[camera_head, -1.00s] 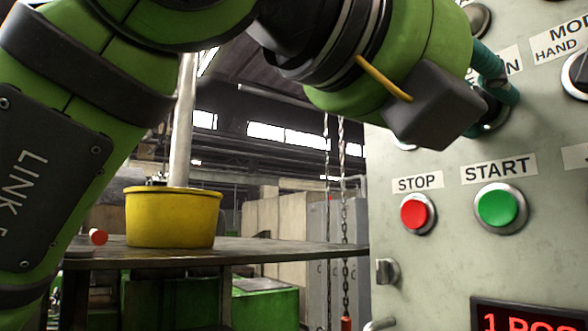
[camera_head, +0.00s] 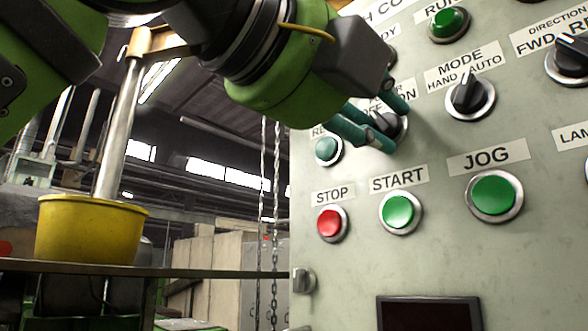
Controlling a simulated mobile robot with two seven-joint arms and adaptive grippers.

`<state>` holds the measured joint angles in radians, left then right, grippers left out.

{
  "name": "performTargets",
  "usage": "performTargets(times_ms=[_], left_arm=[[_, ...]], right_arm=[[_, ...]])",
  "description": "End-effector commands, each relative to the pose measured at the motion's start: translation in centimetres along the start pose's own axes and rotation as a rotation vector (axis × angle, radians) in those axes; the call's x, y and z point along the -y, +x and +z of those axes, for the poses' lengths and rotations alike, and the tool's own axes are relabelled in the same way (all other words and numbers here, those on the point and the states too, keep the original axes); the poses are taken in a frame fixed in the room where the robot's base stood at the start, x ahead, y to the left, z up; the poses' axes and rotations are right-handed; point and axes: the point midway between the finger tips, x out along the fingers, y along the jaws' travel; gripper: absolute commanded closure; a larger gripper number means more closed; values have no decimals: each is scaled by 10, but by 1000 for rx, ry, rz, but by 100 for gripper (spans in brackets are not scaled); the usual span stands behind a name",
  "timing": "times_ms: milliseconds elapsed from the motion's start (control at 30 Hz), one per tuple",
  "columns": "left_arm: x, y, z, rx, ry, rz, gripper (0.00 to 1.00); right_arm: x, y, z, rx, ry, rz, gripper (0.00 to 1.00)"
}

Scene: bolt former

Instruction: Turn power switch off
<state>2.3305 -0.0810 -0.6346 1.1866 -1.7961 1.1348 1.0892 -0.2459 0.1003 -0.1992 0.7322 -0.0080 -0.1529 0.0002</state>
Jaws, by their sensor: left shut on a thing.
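The power switch (camera_head: 392,128) is a dark knob on the grey control panel, under a label of which "OFF" and "ON" partly show. My left gripper (camera_head: 382,118) reaches in from the upper left. Its teal fingers are shut on the knob, one above and the others below it. The fingers hide most of the knob, so its exact angle cannot be told. The panel display (camera_head: 430,314) at the bottom is dark. My right gripper is not in view.
Close to the fingers are a teal button (camera_head: 327,150) and the MODE knob (camera_head: 468,95). Below are the red STOP button (camera_head: 329,223), green START button (camera_head: 398,211) and green JOG button (camera_head: 493,193). A yellow tub (camera_head: 88,232) and hanging chains (camera_head: 275,210) are left of the panel.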

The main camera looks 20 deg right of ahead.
Motion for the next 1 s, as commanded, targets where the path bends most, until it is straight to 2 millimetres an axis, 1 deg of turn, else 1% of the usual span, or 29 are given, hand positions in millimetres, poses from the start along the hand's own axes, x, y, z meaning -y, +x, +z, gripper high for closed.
performTargets(times_ms=[33, 333, 367, 400, 633, 767, 867, 967, 1000], left_arm=[[2, -3, 8, 21, -4, -10, 100], [2, -4, 9, 22, -6, -10, 100], [2, -4, 9, 22, -6, -10, 63], [2, -4, 8, 21, -6, -10, 48], [1, -2, 5, 13, -4, -7, 48], [1, -4, 4, 11, -3, -7, 48], [1, -13, 5, 13, -3, -6, 48], [0, -31, 5, 15, -1, -6, 48], [0, -39, 5, 16, -2, -7, 48]], right_arm=[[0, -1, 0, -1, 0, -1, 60], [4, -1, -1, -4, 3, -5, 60], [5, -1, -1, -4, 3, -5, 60], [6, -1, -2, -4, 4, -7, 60], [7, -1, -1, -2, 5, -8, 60], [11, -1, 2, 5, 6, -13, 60], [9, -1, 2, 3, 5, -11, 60], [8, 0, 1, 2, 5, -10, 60], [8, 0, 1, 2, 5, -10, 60]])
